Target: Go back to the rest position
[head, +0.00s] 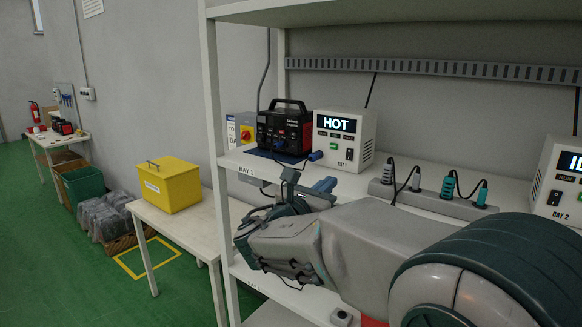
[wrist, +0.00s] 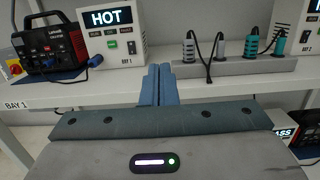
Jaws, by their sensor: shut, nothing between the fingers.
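My gripper shows in the head view (head: 325,185) in front of the bay 1 shelf edge, partly hidden behind my own arm. In the wrist view my gripper (wrist: 159,84) has its two blue fingers side by side and touching, with nothing between them. The fingers point towards the shelf (wrist: 110,91) and overlap its front edge in that view. Whether they touch the shelf cannot be told. My arm reaches in from the lower right of the head view.
On the shelf stand a black and red power unit (head: 284,129), a white box reading HOT (head: 345,138) and a power strip (head: 434,200) with several plugs. A shelf post (head: 216,150) stands left of my arm. A yellow bin (head: 168,185) sits on a side table. Green floor lies left.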

